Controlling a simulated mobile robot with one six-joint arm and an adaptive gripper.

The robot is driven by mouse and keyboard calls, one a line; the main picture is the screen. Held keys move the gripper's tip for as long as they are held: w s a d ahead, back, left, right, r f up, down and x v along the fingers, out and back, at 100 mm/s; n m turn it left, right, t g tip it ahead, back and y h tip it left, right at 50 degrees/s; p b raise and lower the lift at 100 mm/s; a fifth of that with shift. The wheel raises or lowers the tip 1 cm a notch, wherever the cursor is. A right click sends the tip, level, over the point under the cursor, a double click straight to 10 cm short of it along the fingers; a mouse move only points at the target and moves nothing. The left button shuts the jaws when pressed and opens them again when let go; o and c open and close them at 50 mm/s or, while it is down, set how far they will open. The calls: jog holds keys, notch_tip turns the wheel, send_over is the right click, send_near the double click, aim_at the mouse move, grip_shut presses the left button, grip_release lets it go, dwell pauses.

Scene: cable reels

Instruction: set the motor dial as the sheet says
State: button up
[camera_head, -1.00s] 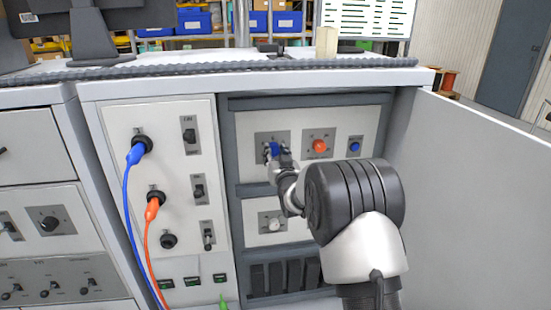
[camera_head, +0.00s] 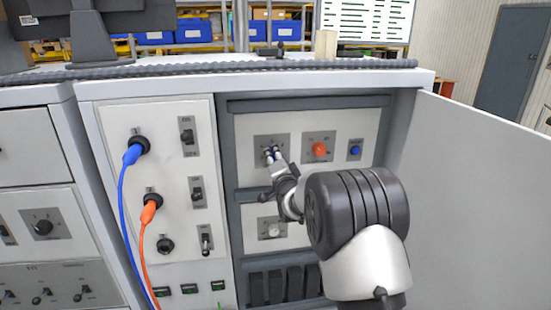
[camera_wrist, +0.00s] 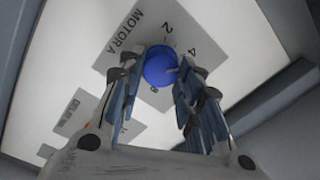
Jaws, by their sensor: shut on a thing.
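The blue motor dial (camera_wrist: 160,66) sits on a grey plate marked MOTOR A (camera_wrist: 130,40) in the wrist view, with a 2 and a 4 beside it. A small pale mark shows at the dial's right side, but I cannot tell its exact setting. My gripper (camera_wrist: 156,85) is shut on the dial, one finger on each side. In the head view my gripper (camera_head: 270,155) covers most of the dial at the plate (camera_head: 260,142). A white sheet (camera_head: 365,20) with green and dark lines stands on the cabinet top; its writing is too small to read.
An orange dial (camera_head: 319,149) and a small blue button (camera_head: 354,150) sit to the right. A white dial (camera_head: 272,230) is below. The open cabinet door (camera_head: 470,190) stands at right. Blue and orange cables (camera_head: 122,205) hang at left.

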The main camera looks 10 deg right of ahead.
jog(key=shift+a+f+m+h, duration=0.1)
jog(key=shift+m+h, duration=0.15)
jog(key=shift+m, duration=4)
jog(key=shift+a+m+h, duration=0.1)
jog(key=shift+m+h, duration=0.15)
jog(key=shift+m, duration=4)
jog(key=o, duration=1.1)
jog(key=shift+c, duration=0.2)
jog(key=shift+d, duration=0.1)
jog(key=s, duration=1.2)
jog(key=shift+a+f, duration=0.15)
jog(key=shift+a, duration=0.1)
